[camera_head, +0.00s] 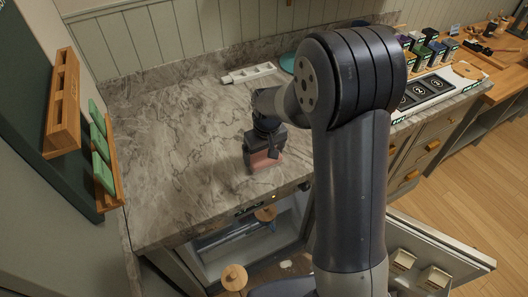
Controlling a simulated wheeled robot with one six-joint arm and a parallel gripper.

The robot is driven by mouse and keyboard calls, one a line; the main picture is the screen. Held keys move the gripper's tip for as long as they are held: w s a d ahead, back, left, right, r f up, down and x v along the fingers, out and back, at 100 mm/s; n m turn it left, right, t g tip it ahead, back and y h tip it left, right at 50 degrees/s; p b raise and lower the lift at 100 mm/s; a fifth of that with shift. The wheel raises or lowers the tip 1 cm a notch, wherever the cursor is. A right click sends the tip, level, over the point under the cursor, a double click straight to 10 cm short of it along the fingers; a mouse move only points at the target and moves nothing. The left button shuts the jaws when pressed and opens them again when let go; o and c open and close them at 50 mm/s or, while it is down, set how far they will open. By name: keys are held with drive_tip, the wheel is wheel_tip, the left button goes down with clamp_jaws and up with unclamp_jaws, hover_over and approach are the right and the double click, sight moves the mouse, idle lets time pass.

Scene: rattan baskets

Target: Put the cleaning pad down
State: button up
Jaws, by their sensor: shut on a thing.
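My gripper (263,163) points down over the front part of the grey marble counter (185,130). It is shut on a flat pinkish-red piece, the cleaning pad (264,158), which shows between the dark fingers. Much of the pad is hidden by the gripper. The pad is at or close above the counter top; I cannot tell whether it touches. My arm covers the right part of the counter.
A white tray (249,74) lies at the back. Green pieces (100,146) sit in a wooden rack at left. Below the counter's front edge, an appliance (240,245) stands open, its door (440,250) out to the right. The counter's left and middle are clear.

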sight(266, 159)
drive_tip(key=o, duration=0.8)
drive_tip(key=shift+c, duration=0.2)
wheel_tip(266, 159, up, 12)
drive_tip(key=s, duration=0.1)
drive_tip(key=shift+s+d+b, duration=0.2)
drive_tip(key=shift+d+b, duration=0.1)
drive_tip(key=shift+b, duration=0.1)
